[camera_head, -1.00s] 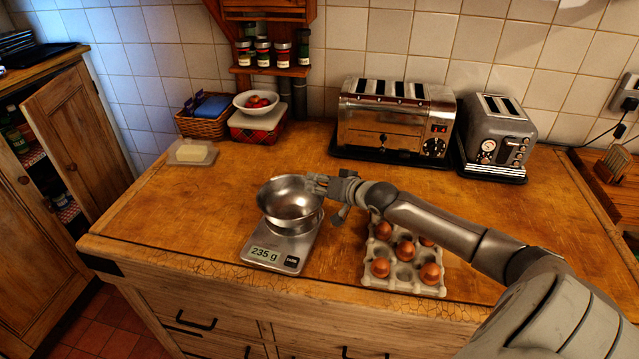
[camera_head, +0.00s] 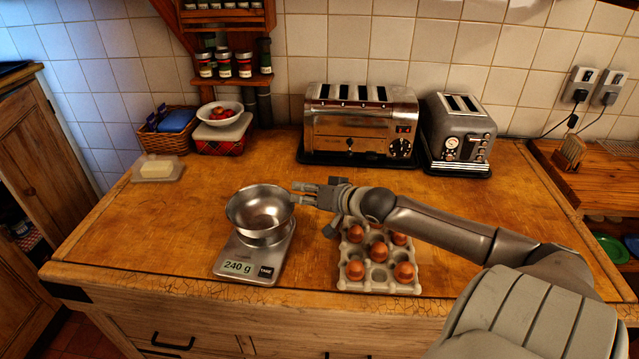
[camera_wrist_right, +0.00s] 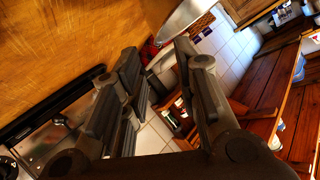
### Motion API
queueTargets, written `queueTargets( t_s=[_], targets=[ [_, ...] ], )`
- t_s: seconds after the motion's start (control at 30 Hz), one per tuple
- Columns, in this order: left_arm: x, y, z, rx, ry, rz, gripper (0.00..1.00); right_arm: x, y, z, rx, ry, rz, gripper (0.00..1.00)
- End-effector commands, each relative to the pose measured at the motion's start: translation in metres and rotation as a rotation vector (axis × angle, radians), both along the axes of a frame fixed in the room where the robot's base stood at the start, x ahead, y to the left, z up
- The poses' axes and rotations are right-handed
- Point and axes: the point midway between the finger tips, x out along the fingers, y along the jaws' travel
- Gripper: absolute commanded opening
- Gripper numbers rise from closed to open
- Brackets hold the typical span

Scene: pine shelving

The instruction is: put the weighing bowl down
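The steel weighing bowl (camera_head: 260,212) sits upright on the kitchen scale (camera_head: 232,262), whose display reads 240 g. My right gripper (camera_head: 304,194) is just right of the bowl's rim, with a small gap visible between them. In the right wrist view its two fingers (camera_wrist_right: 158,58) stand apart with nothing between them. A shiny curved rim, apparently the bowl (camera_wrist_right: 182,18), shows beyond the fingertips there. My left gripper is not in view.
An egg tray (camera_head: 378,284) with several brown eggs lies under my right forearm. A large toaster (camera_head: 358,125) and a smaller toaster (camera_head: 460,132) stand at the back. A butter dish (camera_head: 158,168) is at left. The worktop left of the scale is clear.

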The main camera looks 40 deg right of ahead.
Motion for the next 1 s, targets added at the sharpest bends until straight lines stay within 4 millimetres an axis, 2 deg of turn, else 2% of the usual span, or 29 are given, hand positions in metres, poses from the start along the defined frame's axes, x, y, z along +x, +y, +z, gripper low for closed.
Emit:
queueTargets(
  t_s=[0.2, 0.5, 1.0],
  targets=[
    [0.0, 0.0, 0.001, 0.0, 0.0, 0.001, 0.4, -0.021, 0.0, 0.008, 0.0, 0.003, 0.002, 0.29],
    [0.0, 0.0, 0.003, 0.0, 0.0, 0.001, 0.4, -0.04, -0.002, 0.017, 0.001, 0.001, 0.0, 0.29],
    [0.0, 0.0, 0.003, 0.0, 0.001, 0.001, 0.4, -0.045, -0.002, 0.02, 0.0, -0.001, 0.001, 0.29]
  ],
)
